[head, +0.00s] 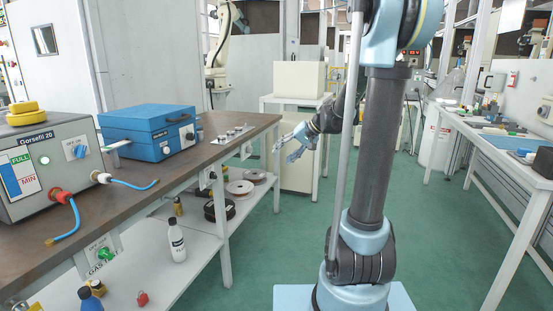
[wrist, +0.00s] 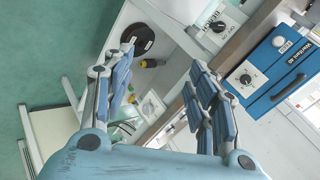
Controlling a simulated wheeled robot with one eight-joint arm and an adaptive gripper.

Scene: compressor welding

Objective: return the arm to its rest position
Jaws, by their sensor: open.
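My gripper (head: 291,148) hangs off the right end of the workbench in the head view, over the green floor and apart from the bench. In the wrist view my gripper (wrist: 160,98) shows its two blue and grey fingers spread apart, with nothing between them. My arm's dark link and light blue joints rise in front of the head camera and hide part of the room behind.
The brown workbench (head: 160,188) holds a blue box (head: 150,130) and a grey Gorsefil unit (head: 40,165). A white bottle (head: 177,240) and spools (head: 240,188) are on its lower shelf. A white table (head: 495,142) stands right. Green floor (head: 440,245) is clear between.

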